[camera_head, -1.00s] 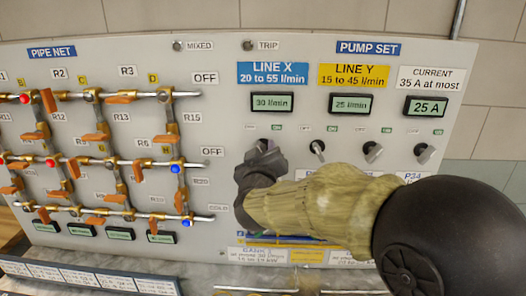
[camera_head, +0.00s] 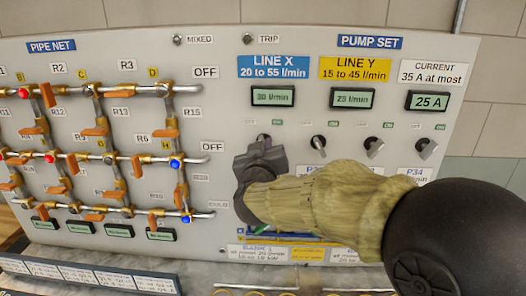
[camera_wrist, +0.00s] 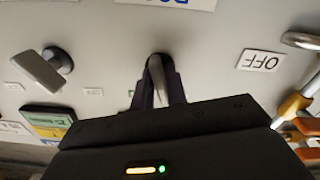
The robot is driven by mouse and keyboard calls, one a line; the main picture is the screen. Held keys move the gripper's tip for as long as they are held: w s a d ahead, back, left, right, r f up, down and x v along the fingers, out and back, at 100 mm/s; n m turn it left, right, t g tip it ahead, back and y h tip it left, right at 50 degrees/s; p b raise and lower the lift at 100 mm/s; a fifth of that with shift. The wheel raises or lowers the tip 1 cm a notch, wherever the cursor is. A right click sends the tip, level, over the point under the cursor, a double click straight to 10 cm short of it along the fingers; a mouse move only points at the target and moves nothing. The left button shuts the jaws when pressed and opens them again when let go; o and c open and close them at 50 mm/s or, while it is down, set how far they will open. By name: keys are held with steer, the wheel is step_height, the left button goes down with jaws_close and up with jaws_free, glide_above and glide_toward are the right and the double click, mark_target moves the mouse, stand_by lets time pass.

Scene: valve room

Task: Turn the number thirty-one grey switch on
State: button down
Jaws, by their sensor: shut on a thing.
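The switch at the left end of the pump set row is a grey lever (camera_wrist: 157,80), seen between my two dark fingers in the wrist view. My gripper (camera_wrist: 158,92) is shut on this lever, close against the panel. In the head view my gripper (camera_head: 262,146) covers the switch, below the LINE X display. Its number label is hidden by my arm, so I cannot read thirty-one. I cannot tell from these views which way the lever points.
Further right are similar grey switches (camera_head: 318,145), (camera_head: 373,147) and (camera_head: 426,149); the last has a P34 label. A display (camera_head: 272,97) above reads 30 l/min. The pipe net (camera_head: 100,150) with orange handles is at the left.

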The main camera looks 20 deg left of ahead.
steer(key=m+b, duration=0.3)
steer(key=m, duration=0.2)
steer(key=shift+f, duration=0.15)
steer(key=m+b, duration=0.2)
steer(key=m, duration=0.2)
steer(key=shift+d+b, duration=0.1)
steer(key=shift+b, duration=0.2)
steer(key=shift+r+m, duration=0.2)
steer(key=shift+m, duration=0.2)
steer(key=c, duration=1.5)
jaws_free()
steer(key=b+v, duration=0.2)
steer(key=v, duration=1.5)
steer(key=shift+s+d, duration=0.15)
